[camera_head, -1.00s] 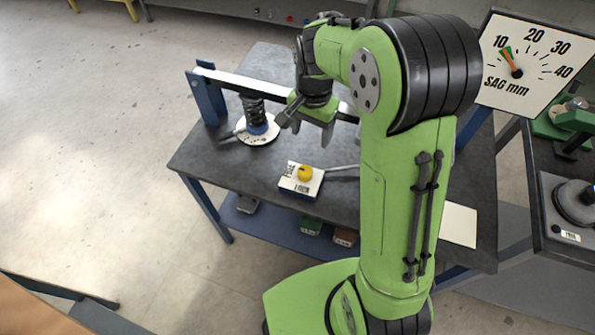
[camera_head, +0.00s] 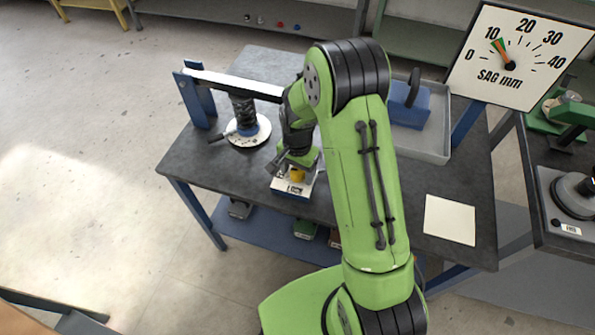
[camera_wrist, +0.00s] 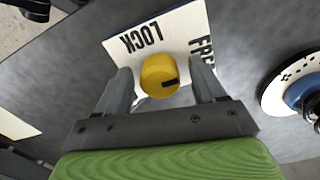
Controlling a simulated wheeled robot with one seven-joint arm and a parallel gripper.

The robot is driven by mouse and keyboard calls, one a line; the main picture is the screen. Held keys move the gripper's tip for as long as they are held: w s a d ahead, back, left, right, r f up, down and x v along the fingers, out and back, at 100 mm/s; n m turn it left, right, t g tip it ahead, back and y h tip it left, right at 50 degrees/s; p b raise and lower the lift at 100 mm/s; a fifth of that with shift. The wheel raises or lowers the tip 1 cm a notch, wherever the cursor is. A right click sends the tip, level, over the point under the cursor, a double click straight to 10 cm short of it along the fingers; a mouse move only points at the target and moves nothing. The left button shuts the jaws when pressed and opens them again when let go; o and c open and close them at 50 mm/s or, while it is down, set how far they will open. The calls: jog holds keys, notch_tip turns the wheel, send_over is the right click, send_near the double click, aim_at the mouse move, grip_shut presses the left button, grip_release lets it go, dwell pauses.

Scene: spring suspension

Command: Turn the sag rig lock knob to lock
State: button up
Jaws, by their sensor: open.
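The yellow lock knob (camera_wrist: 160,76) sits on a white plate (camera_wrist: 180,28) marked LOCK and FREE; its dark pointer mark is toward the lower right in the wrist view. The knob also shows in the head view (camera_head: 297,175), on the plate (camera_head: 290,190) near the table's front edge. My gripper (camera_wrist: 163,84) is open, with one finger on each side of the knob. I cannot tell whether either finger touches it. In the head view my gripper (camera_head: 294,166) is over the plate and hides part of it.
The spring (camera_head: 243,112) stands on a round white dial base (camera_head: 262,130) to the left, under a pale beam (camera_head: 235,83). A SAG mm gauge (camera_head: 520,58) stands at the back right. A grey tray (camera_head: 437,140) with a blue block and a white sheet (camera_head: 450,220) lie to the right.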

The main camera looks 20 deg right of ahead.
jog(key=c, duration=1)
jog(key=shift+c, duration=0.2)
jog(key=shift+n, duration=0.3)
jog(key=n, duration=0.3)
jog(key=shift+n+b, duration=0.3)
jog(key=shift+n, duration=0.1)
jog(key=n, duration=0.4)
jog(key=shift+n, duration=0.3)
jog(key=n+b, duration=0.1)
jog(key=n, duration=0.3)
jog(key=shift+d+n, duration=0.1)
jog(key=shift+n, duration=2.3)
